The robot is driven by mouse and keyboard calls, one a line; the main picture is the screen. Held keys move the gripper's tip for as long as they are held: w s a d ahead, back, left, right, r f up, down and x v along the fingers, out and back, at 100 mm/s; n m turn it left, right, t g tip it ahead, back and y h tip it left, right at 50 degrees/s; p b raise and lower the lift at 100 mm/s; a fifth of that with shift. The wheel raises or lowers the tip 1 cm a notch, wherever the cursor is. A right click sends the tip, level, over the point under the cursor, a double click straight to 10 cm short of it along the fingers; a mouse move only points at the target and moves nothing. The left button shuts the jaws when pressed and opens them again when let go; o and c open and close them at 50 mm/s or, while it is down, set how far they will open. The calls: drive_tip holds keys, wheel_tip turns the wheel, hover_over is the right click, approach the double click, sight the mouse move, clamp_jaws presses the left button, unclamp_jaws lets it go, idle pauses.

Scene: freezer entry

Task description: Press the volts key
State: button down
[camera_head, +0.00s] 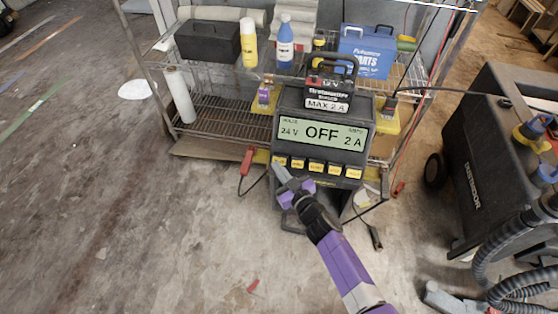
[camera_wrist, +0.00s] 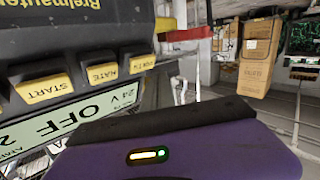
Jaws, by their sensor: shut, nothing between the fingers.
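The dark charger (camera_head: 325,110) stands at the front of the wire shelf, its display (camera_head: 322,132) reading 24 V, OFF, 2 A. Below the display is a row of several yellow-labelled keys. The leftmost key (camera_head: 279,160) shows in the wrist view as the key at the right end (camera_wrist: 142,64), upside down beside RATE (camera_wrist: 102,73) and START (camera_wrist: 45,88). Its small label is blurred; it may read VOLTS. My gripper (camera_head: 279,174) is shut and empty, its tips just below the leftmost key. I cannot tell whether they touch it.
A red clamp (camera_head: 247,160) on a cable hangs left of the charger. Bottles and a blue case (camera_head: 367,50) stand on the shelf. A large black wheeled machine (camera_head: 480,150) with hoses is at the right. The floor at the left is mostly clear.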

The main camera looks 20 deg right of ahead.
drive_tip(key=s+a+r, duration=0.2)
drive_tip(key=s, duration=0.1)
drive_tip(key=shift+r+p, duration=0.1)
drive_tip(key=shift+p, duration=0.25)
idle(0.8)
wheel_tip(320, 180, up, 7)
drive_tip(key=s+n+t, duration=0.1)
drive_tip(key=s, duration=0.2)
drive_tip(key=s+r+m+g, duration=0.1)
drive_tip(key=s+r, duration=0.3)
drive_tip(key=s, duration=0.9)
drive_tip(key=s+r+m+g+h, duration=0.1)
drive_tip(key=s+r, duration=0.4)
drive_tip(key=s, duration=0.8)
drive_tip(key=s+r+m+g, duration=0.1)
drive_tip(key=s+r, duration=0.3)
drive_tip(key=s, duration=0.8)
wheel_tip(320, 180, up, 16)
drive_tip(key=p, duration=1.5)
drive_tip(key=shift+s+d+f+p, duration=0.15)
drive_tip(key=shift+s+d+p, duration=0.05)
drive_tip(key=shift+p, duration=0.15)
